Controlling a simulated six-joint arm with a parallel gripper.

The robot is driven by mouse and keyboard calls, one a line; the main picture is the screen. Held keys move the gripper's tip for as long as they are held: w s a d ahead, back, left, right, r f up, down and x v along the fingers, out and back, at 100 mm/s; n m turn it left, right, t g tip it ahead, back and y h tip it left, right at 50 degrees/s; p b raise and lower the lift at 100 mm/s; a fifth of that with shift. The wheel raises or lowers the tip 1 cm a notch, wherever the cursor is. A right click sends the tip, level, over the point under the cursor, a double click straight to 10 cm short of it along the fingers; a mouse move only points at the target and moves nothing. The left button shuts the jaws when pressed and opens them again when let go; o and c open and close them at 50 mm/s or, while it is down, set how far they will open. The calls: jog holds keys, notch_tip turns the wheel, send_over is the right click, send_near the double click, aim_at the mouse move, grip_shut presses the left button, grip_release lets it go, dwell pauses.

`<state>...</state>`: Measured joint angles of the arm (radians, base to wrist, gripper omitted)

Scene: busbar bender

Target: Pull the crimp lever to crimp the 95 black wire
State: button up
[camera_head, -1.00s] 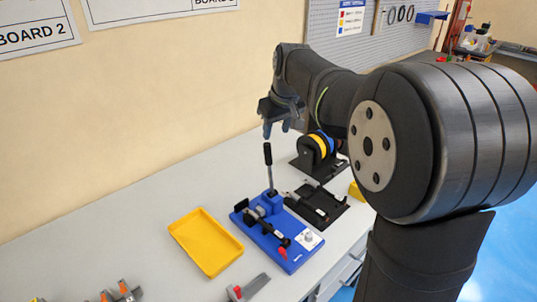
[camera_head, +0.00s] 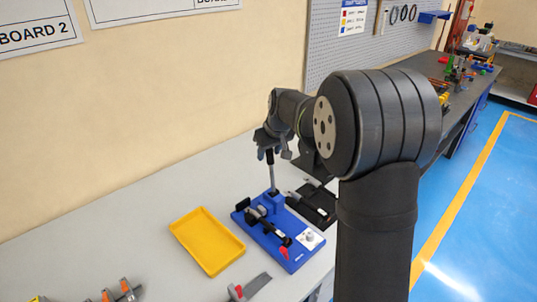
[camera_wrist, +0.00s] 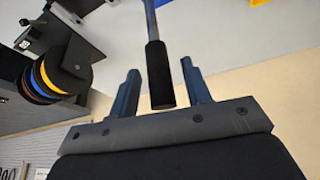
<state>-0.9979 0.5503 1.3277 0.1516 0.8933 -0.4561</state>
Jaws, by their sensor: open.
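The crimp lever (camera_head: 271,172) stands upright on the blue crimping fixture (camera_head: 296,256), with a metal shaft and a black grip. In the wrist view its black grip (camera_wrist: 159,75) lies between the two fingers of my gripper (camera_wrist: 159,82), with a gap on each side. My gripper (camera_head: 267,150) is open at the top of the lever in the head view. Black parts lie across the fixture, but I cannot tell which is the 95 black wire. A red part (camera_head: 283,252) sits near the fixture's front edge.
A yellow tray (camera_head: 206,243) lies left of the fixture. A black holder (camera_head: 316,204) is at its right. Wire spools (camera_wrist: 62,75) show in the wrist view. Clamp-like tools (camera_head: 120,290) and a grey piece (camera_head: 256,286) lie at the table's front. Bare table lies behind the tray.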

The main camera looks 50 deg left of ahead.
jog(key=shift+x, duration=0.9)
jog(key=shift+c, duration=0.4)
grip_shut()
jog(key=shift+d, duration=0.15)
